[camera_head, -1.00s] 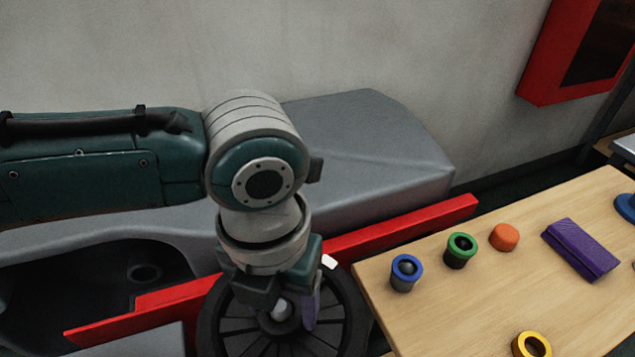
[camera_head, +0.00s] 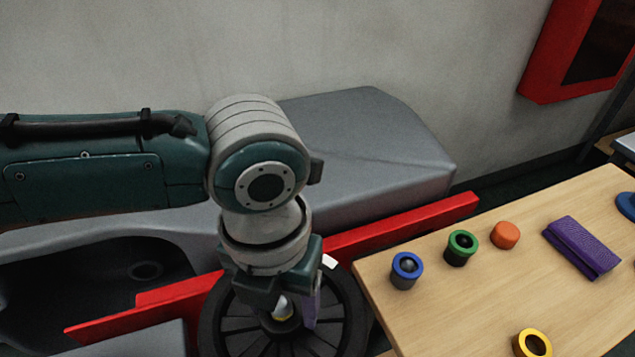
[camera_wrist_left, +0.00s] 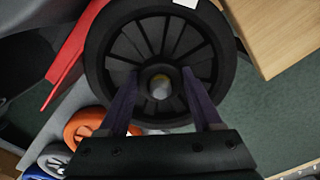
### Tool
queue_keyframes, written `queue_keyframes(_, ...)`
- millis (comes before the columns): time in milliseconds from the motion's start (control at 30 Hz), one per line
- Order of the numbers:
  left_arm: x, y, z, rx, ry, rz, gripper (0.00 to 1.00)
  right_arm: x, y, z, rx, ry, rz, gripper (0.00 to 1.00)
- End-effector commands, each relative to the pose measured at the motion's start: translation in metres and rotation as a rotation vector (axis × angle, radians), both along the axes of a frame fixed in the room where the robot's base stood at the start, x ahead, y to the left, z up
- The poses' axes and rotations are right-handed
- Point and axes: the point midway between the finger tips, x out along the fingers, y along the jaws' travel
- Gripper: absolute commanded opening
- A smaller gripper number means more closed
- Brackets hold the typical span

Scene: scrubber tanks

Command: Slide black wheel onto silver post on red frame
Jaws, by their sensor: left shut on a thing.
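The black spoked wheel (camera_head: 349,320) lies beside the red frame (camera_head: 405,228), at the bottom of the head view. It fills the upper middle of the left wrist view (camera_wrist_left: 113,40). The silver post (camera_head: 282,307) shows at the wheel's hub, with a yellow band at its foot, and also in the hub hole in the wrist view (camera_wrist_left: 160,88). The wheel appears to be around the post; how deep it sits is unclear. My left gripper (camera_wrist_left: 160,76) is shut on the wheel, its purple fingers either side of the hub. My right gripper is not in view.
The wooden table (camera_head: 450,315) stands close to the wheel's right side. On it are a blue-topped cup (camera_head: 406,278), a green-topped cup (camera_head: 461,256), an orange cap (camera_head: 506,236), a purple case (camera_head: 581,247) and a yellow-ringed part (camera_head: 532,344). A grey tank (camera_head: 370,145) stands behind the frame.

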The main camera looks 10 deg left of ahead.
Motion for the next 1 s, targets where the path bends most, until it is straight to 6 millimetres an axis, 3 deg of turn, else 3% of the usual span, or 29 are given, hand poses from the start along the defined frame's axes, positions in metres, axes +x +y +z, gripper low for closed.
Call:
queue_keyframes(267, 0.0007, -0.0008, 0.001, -0.002, -0.002, -0.001, 0.0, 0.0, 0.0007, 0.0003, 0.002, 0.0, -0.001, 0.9)
queue_keyframes(300, 0.0007, -0.0007, 0.001, -0.002, -0.002, -0.001, 0.71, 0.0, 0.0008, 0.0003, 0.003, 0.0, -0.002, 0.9)
queue_keyframes(567, 0.0004, -0.0005, 0.0005, -0.001, -0.001, -0.001, 1.0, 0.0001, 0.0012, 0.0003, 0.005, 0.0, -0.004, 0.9)
queue_keyframes(1000, -0.0004, 0.0001, -0.0004, 0.0, 0.001, 0.0, 1.0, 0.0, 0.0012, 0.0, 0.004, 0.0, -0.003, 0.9)
